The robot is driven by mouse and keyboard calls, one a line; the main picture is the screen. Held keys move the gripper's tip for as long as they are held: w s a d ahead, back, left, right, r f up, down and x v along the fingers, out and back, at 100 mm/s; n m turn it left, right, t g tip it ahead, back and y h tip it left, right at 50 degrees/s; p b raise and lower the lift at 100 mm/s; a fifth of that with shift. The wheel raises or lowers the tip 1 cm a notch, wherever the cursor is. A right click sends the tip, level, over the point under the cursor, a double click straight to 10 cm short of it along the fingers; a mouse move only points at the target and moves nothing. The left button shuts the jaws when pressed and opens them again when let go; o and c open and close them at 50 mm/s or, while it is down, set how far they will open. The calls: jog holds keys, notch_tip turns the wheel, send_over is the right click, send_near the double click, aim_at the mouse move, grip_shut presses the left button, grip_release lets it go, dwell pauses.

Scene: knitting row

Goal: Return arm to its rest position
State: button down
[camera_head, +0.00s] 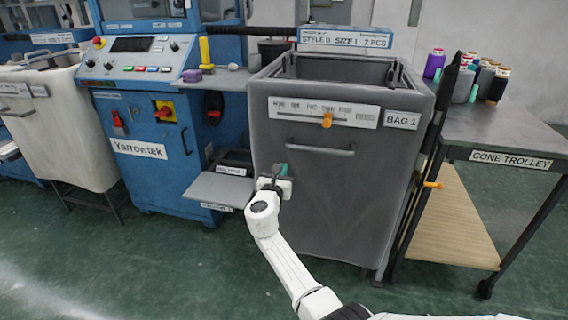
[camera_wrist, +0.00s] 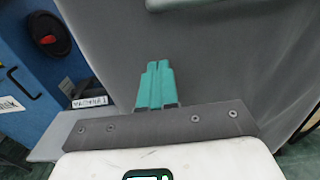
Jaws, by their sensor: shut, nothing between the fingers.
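My gripper (camera_head: 278,172) is at the end of my white arm, in front of the left part of the grey bag bin (camera_head: 330,195) in the head view. In the wrist view its green fingers (camera_wrist: 156,86) are pressed together with nothing between them. The grey wall of the bin (camera_wrist: 215,65) fills most of the wrist view behind the fingers. I cannot tell whether the fingertips touch it.
Left of the bin stands a blue Yarrowtek machine (camera_head: 145,130) with a low grey shelf (camera_head: 218,189) jutting out. The cone trolley (camera_head: 500,135) with several yarn cones is at the right. Green floor (camera_head: 180,265) is open in front.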

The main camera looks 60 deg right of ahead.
jog(key=p+v, duration=0.1)
jog(key=v, duration=0.6)
jog(key=shift+r, duration=0.1)
jog(key=s+a+f+m+g+y, duration=0.25)
jog(key=s+a+f+m, duration=0.2)
jog(key=s+m, duration=0.3)
jog(key=s+a+f+m+g+y, duration=0.2)
jog(key=s+a+f+m+y, duration=0.2)
jog(key=s+f+m, duration=0.4)
jog(key=s+a+f+m+y, duration=0.1)
jog(key=s+a+m+y, duration=0.3)
jog(key=s+a, duration=0.5)
jog(key=s+a+f+m+y, duration=0.1)
jog(key=s+a+m+y, duration=0.2)
jog(key=s+a+y, duration=0.65)
notch_tip(320, 180, up, 19)
jog(key=w+a+h+p, duration=0.2)
jog(key=h+p, duration=0.1)
jog(key=p, duration=1.6)
jog(key=shift+w+g, duration=0.35)
